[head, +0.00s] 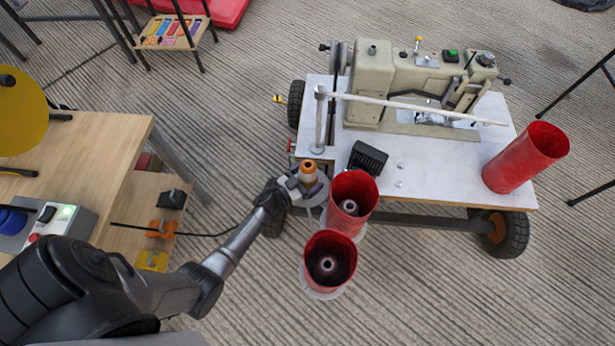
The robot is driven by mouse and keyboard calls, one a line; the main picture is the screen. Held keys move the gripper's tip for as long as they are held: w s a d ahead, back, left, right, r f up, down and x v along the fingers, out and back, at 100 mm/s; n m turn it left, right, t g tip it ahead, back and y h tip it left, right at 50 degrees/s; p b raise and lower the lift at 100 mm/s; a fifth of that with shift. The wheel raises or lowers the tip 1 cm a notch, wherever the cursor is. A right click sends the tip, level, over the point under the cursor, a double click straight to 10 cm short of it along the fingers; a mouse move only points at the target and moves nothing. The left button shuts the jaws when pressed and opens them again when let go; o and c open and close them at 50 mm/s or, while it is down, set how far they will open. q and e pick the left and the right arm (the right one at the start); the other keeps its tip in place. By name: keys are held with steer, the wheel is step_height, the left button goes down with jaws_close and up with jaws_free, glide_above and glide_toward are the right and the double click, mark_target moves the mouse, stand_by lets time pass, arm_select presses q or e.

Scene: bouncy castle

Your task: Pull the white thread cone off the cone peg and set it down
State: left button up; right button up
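A small cone with an orange top (308,169) and a darker body stands over a round grey plate (315,197) at the left front corner of the sewing cart. No clearly white thread cone can be made out, and I cannot tell whether this is it. My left gripper (293,184) is at the left side of this cone, close to or touching it. Its fingers are too small and partly hidden to show whether they are shut on it. The cone's peg cannot be seen. My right gripper is not in view.
Two open red cylinders (354,188) (317,246) stand close by on the right, each with a grey cone inside. The white cart top (430,180) has a beige sewing machine (400,72), a black pedal (367,157) and another red cylinder (520,160). A wooden bench (115,150) is at left.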

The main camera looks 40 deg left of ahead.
arm_select(q)
steer(key=c, duration=1)
steer(key=shift+r, duration=0.2)
